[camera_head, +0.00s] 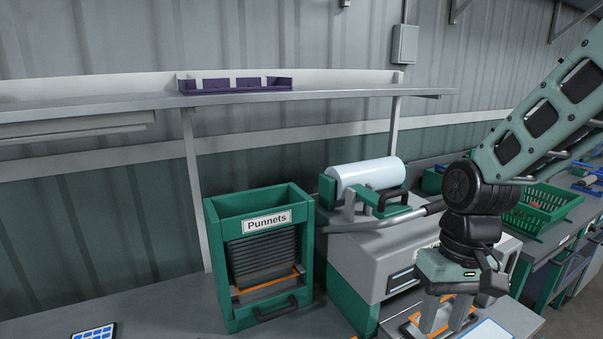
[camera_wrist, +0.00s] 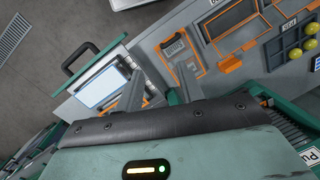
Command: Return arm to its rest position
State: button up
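My arm comes in from the right in the camera_head view, its green link (camera_head: 545,110) slanting down to the dark wrist. My gripper (camera_head: 445,318) points down over the bench in front of the grey wrapping machine. In the camera_wrist view, the two grey fingers of my gripper (camera_wrist: 160,88) stand apart with nothing between them. The gripper is open and empty. Whether the fingertips touch the surface below cannot be told.
A green punnet dispenser (camera_head: 228,283) with dark stacked punnets stands left of the machine (camera_head: 385,258), which carries a white film roll (camera_head: 368,174). A shelf (camera_head: 120,102) with a purple tray (camera_head: 236,86) runs above. A green crate (camera_head: 540,207) lies right. Yellow tomatoes (camera_wrist: 292,55) show in the camera_wrist view.

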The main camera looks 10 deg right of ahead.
jog(key=s+a+r+n+t, duration=0.1)
jog(key=s+a+r+n, duration=0.1)
jog(key=s+a+n, duration=0.5)
jog(key=s+a, duration=0.4)
jog(key=shift+s+a+n+h, duration=0.3)
jog(key=shift+a+n, duration=0.05)
jog(key=shift+n, duration=0.05)
dwell(0.5)
